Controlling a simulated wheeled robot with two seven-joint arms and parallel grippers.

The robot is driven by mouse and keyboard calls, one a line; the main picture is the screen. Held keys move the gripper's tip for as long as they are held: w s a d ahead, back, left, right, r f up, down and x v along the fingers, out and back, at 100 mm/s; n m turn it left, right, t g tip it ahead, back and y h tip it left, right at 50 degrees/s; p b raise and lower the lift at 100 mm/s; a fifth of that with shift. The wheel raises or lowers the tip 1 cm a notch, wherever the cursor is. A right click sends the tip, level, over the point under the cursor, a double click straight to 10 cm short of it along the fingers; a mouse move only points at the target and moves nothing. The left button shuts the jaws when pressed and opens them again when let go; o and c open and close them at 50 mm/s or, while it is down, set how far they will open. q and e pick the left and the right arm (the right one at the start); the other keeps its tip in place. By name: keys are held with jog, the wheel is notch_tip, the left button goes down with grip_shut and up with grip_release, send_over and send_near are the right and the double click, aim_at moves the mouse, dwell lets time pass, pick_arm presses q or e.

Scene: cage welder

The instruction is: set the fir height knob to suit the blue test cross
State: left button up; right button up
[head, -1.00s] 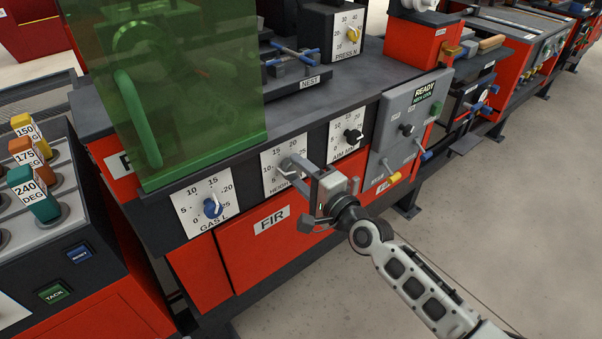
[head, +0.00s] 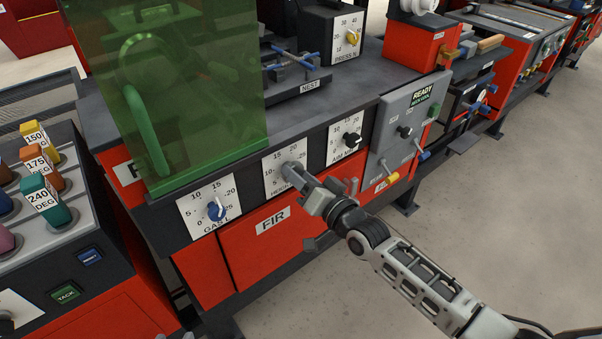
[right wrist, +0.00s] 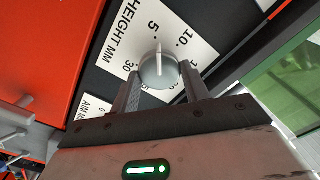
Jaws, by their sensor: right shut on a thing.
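The FIR height knob (right wrist: 158,72) is a round grey knob with a pale raised ridge, on a white dial plate (right wrist: 185,30) marked HEIGHT MM. In the right wrist view the ridge points up the picture, between the 5 and the 10. My right gripper (head: 291,171) is shut on this knob, one finger on each side; it also shows in the right wrist view (right wrist: 162,88). In the head view the gripper hides most of the knob. The blue test cross (head: 290,58) lies on the nest fixture behind the panel.
The gas knob (head: 215,211) is left of the height dial and the aim knob (head: 350,139) right of it. A green screen with a handle (head: 145,130) stands at left. A grey panel reading READY (head: 423,96) is further right. The floor in front is open.

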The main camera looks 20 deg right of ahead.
jog(key=shift+n, duration=0.8)
jog(key=o, duration=1)
jog(key=p+v, duration=0.1)
jog(key=v, duration=1.5)
